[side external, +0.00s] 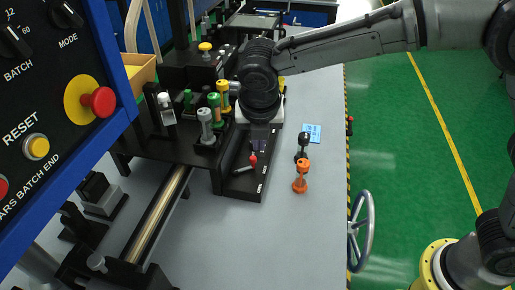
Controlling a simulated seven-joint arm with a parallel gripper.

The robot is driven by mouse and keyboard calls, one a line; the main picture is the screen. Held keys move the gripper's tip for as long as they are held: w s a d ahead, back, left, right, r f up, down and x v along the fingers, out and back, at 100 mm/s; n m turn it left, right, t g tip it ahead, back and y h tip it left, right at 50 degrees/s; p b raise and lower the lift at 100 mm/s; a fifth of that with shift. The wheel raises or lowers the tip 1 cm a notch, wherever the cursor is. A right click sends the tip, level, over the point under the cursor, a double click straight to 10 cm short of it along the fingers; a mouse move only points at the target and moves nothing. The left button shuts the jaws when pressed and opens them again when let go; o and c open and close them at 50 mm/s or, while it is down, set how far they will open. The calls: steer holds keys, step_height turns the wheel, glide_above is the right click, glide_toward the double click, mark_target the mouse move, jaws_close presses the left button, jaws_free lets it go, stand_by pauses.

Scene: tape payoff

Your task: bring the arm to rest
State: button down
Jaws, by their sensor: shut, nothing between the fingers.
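My arm reaches in from the upper right, and its dark wrist hangs over the far end of a black tray (240,190). My gripper (259,132) points down below the wrist. Its fingers are small and dark against the tray; they look shut and empty. A dark purple piece shows in the tray close under them, and I cannot tell whether they touch it. A small red-tipped piece (252,160) lies in the tray nearer the camera.
An orange spool-shaped piece (300,176) and a black-topped one (303,145) stand on the grey table (310,235), near a blue card (312,132). Several coloured pieces stand left of the wrist. A control panel (60,90) fills the upper left. A handwheel (361,230) stands at the table's right edge.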

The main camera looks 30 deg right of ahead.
steer(key=shift+s+r, duration=0.1)
steer(key=shift+r, duration=0.2)
steer(key=d+r+m+t, duration=0.1)
steer(key=d+r+m, duration=0.2)
steer(key=d+r, duration=0.65)
steer(key=s+d+r+m, duration=0.4)
steer(key=s+d+m, duration=0.2)
steer(key=s+d, duration=0.35)
steer(key=s+d+f+m+t+y, duration=0.1)
steer(key=s+d+m, duration=0.1)
steer(key=s+m, duration=0.25)
steer(key=s+d+f+m+t, duration=0.1)
steer(key=s+d+m, duration=0.2)
steer(key=s+m, duration=0.15)
steer(key=s+a+f+m+y, duration=0.1)
steer(key=s+f+m, duration=0.5)
steer(key=m, duration=0.5)
steer(key=shift+s+a+f+m+g, duration=0.2)
steer(key=shift+s+m+g, duration=0.15)
steer(key=shift+s, duration=0.3)
